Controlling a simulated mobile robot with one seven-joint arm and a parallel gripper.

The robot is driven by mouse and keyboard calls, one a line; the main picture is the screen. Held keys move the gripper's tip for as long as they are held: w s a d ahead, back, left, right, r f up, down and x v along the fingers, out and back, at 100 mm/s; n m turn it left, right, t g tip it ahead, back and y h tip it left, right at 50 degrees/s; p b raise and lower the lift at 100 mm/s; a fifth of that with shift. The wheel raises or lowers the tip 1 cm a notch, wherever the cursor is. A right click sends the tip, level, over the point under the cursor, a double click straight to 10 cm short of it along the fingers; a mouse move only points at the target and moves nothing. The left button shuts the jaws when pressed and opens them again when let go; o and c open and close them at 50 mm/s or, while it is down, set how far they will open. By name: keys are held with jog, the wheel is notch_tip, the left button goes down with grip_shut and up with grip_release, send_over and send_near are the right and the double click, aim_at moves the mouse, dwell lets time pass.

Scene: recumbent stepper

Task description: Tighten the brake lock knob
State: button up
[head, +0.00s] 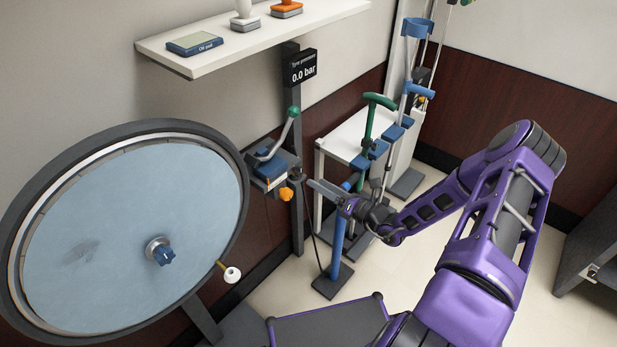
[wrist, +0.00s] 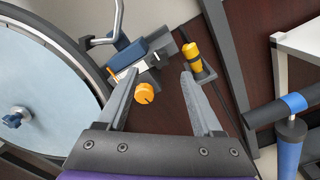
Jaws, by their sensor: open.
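The brake unit is a blue block (head: 268,172) beside the wheel, with a bent metal lever and green grip (head: 293,112). I take the round orange knob (head: 286,194) below it as the brake lock knob. In the wrist view the knob (wrist: 145,93) shows its face with a dark line, near my left finger. My gripper (head: 311,184) is open and empty, to the right of the knob in the head view. In the wrist view my gripper (wrist: 158,76) has its fingers spread, with the knob's face showing between them. I cannot tell the remaining distance.
A large wheel (head: 130,230) with a blue hub knob (head: 164,256) fills the left. A yellow-orange fitting (wrist: 193,58) sits by the dark post (head: 296,225), near my right finger. A white table (head: 340,135), crutches and a blue pump (head: 337,250) stand to the right.

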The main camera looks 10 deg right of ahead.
jog(key=v, duration=1.1)
jog(key=shift+a, duration=0.1)
